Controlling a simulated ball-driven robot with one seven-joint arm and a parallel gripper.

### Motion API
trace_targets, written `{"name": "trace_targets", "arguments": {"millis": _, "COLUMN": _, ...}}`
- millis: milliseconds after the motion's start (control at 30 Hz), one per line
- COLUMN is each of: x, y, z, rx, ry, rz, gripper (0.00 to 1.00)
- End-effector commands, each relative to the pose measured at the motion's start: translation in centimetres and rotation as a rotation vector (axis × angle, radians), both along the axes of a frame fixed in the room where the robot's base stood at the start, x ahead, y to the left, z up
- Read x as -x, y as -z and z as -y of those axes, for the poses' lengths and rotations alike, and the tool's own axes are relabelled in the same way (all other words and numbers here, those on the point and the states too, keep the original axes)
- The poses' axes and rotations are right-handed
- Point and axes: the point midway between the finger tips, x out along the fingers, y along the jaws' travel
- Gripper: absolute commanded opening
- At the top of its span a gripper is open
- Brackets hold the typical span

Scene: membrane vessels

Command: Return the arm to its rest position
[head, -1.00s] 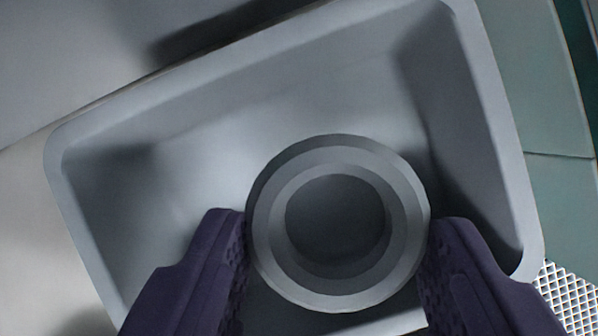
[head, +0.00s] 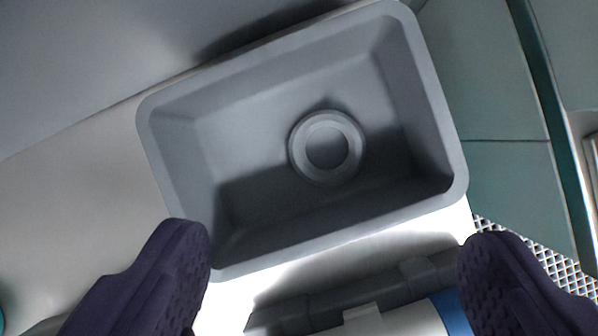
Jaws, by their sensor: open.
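My gripper (head: 334,262) shows as two dark purple fingers at the lower left and lower right of the head view. The fingers are wide apart with nothing between their tips. A grey round ring-shaped vessel (head: 301,150) with a dark hollow centre sits inside a grey rectangular bin (head: 428,75), right of its middle. The vessel is apart from both fingers, which are nearer the camera than the bin.
Below the bin lies a dark grey fixture (head: 290,318) with a white and blue part (head: 400,318). A white mesh grid (head: 540,262) and green-grey panels (head: 500,90) are at the right. Pale bare surface (head: 80,190) lies left of the bin.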

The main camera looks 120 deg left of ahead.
Motion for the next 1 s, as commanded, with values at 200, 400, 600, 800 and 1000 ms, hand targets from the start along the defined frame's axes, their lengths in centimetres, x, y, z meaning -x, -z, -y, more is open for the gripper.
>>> {"name": "trace_targets", "arguments": {"millis": 200, "x": 0.5, "y": -1.4, "z": -0.2, "rx": 0.000, "ry": 0.000, "rz": 0.000, "gripper": 0.86}}
{"name": "trace_targets", "arguments": {"millis": 400, "x": 0.4, "y": -1.7, "z": -0.3, "rx": -0.004, "ry": -0.002, "rz": 0.006, "gripper": 0.86}}
{"name": "trace_targets", "arguments": {"millis": 600, "x": -2.2, "y": -8.3, "z": -1.2, "rx": -0.073, "ry": -0.062, "rz": 0.126, "gripper": 0.86}}
{"name": "trace_targets", "arguments": {"millis": 800, "x": -3.3, "y": -22.6, "z": -0.8, "rx": -0.111, "ry": -0.176, "rz": 0.364, "gripper": 0.86}}
{"name": "trace_targets", "arguments": {"millis": 1000, "x": 0.6, "y": -36.9, "z": 0.6, "rx": -0.050, "ry": -0.268, "rz": 0.606, "gripper": 0.86}}
